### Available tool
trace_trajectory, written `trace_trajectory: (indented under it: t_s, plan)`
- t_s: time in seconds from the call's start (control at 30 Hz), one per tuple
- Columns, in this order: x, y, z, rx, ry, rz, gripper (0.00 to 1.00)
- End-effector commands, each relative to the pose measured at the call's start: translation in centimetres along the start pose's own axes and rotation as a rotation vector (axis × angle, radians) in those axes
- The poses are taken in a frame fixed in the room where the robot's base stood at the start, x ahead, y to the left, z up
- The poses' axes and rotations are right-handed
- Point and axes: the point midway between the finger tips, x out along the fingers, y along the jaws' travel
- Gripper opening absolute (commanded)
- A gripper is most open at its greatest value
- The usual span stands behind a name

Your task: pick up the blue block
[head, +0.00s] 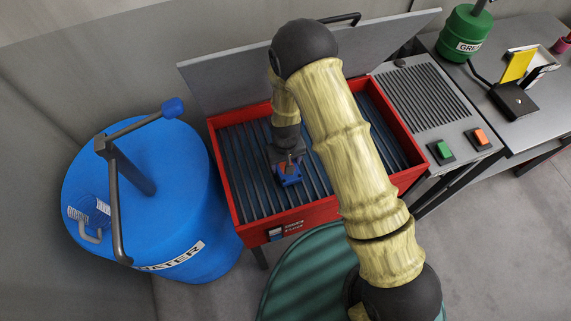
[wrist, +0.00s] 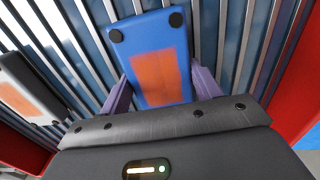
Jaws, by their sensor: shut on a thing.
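The blue block (wrist: 178,38) has an orange patch on its face and two dark round dots at its far corners. In the wrist view it sits between the two purple fingers of my gripper (wrist: 160,80), which are closed against its sides. In the head view the block (head: 290,179) shows below my gripper (head: 287,163), over the slatted floor of the red tray (head: 320,214). I cannot tell whether the block touches the slats. My gripper partly covers it in the head view.
A pale block-like thing with an orange patch (wrist: 22,101) lies left in the wrist view. The tray's raised grey lid (head: 225,80) stands behind. A blue water barrel (head: 185,200) stands left, and a panel with green (head: 443,149) and orange (head: 480,137) buttons right.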

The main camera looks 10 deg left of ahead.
Motion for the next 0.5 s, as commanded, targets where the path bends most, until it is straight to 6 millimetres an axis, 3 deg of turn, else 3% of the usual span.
trace_trajectory:
  t_s: [0.5]
  plan:
    - [-7.7, 0.0, -0.1, 0.000, 0.006, 0.000, 0.32]
